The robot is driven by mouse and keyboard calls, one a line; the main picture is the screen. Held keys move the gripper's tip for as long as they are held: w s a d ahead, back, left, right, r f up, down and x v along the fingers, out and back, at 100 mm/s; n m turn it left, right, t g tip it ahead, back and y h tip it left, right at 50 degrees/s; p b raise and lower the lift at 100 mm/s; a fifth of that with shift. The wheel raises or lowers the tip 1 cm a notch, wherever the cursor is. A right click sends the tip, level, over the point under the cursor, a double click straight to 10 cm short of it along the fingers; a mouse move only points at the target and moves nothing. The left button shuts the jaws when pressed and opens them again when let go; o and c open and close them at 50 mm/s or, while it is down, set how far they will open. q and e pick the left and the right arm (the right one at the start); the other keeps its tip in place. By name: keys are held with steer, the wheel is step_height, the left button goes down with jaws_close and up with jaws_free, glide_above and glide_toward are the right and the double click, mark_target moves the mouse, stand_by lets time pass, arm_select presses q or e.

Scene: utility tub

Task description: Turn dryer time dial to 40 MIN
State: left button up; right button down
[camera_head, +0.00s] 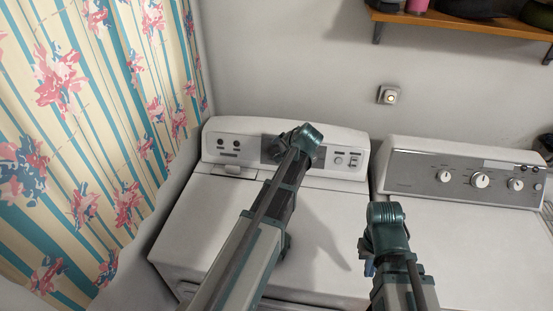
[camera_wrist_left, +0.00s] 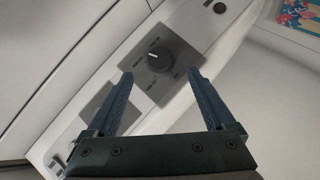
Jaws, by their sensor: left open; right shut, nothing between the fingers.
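A dark round dial (camera_wrist_left: 158,56) with a white pointer mark sits on a dark square plate in the left wrist view. The lettering around it is too small to read. The plate is on the light control panel of the left white machine (camera_head: 222,139) in the head view, where my left arm covers the dial. My left gripper (camera_wrist_left: 161,76) is open, its fingers to either side of the dial and apart from it. In the head view my left wrist (camera_head: 306,137) is over this panel.
The right white machine has a grey panel (camera_head: 430,178) with several knobs. A striped floral curtain (camera_head: 85,120) hangs at the left. A wooden shelf (camera_head: 470,24) with objects is on the wall at upper right, and a small wall fixture (camera_head: 388,95) is below it.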

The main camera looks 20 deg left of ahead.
mark_target(275, 151)
arm_select(q)
steer(key=b+x, duration=0.3)
steer(key=x, duration=0.3)
steer(key=shift+w+f+b, duration=0.15)
steer(key=shift+f+b, duration=0.05)
steer(key=shift+b, duration=0.1)
arm_select(e)
step_height(275, 151, down, 5)
steer(key=shift+w+r, duration=0.15)
arm_select(q)
steer(key=shift+b+x, duration=0.5)
steer(key=shift+x, duration=0.4)
arm_select(e)
steer(key=shift+w+a+f, duration=0.1)
steer(key=shift+a+f, duration=0.05)
steer(key=shift+f, duration=0.35)
arm_select(q)
steer(key=shift+w+a+r, duration=0.1)
steer(key=shift+r, duration=0.05)
